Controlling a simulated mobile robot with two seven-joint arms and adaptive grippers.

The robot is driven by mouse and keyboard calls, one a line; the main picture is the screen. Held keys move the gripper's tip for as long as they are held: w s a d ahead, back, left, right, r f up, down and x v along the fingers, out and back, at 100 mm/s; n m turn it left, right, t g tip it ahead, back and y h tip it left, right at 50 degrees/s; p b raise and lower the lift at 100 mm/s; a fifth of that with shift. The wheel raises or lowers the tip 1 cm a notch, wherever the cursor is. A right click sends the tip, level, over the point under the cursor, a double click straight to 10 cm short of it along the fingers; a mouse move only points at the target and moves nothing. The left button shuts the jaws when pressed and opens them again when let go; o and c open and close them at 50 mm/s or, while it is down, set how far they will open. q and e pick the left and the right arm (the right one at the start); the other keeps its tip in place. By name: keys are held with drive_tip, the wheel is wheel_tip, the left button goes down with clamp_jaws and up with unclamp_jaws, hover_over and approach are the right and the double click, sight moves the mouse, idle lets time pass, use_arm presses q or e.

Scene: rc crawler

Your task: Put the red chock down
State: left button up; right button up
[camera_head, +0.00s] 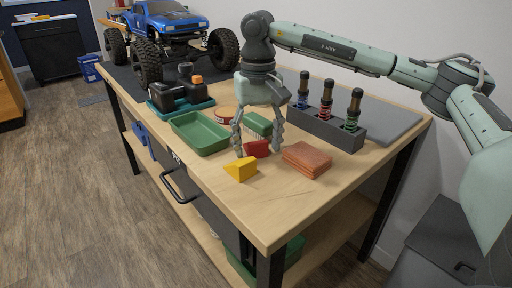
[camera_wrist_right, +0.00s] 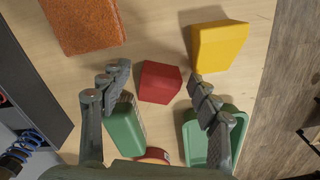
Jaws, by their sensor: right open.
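The red chock (camera_head: 258,148) rests on the wooden bench top behind the yellow chock (camera_head: 240,169). In the right wrist view the red chock (camera_wrist_right: 159,82) lies ahead of and between the fingertips, with bare wood around it. My right gripper (camera_head: 257,147) reaches down over the bench with its fingers spread on either side of the red chock. In the wrist view the right gripper (camera_wrist_right: 158,80) is open, with visible gaps between the chock and both fingers. My left gripper is not in view.
A green tray (camera_head: 203,148) and a green brush (camera_head: 257,125) are close by. An orange-brown sponge or cloth stack (camera_head: 306,160) lies to the right. A grey rack (camera_head: 326,128) holds several shock absorbers. A blue crawler truck (camera_head: 165,22) stands at the far end. Bare wood lies near the front edge.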

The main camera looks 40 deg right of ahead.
drive_tip(key=c, duration=1.4)
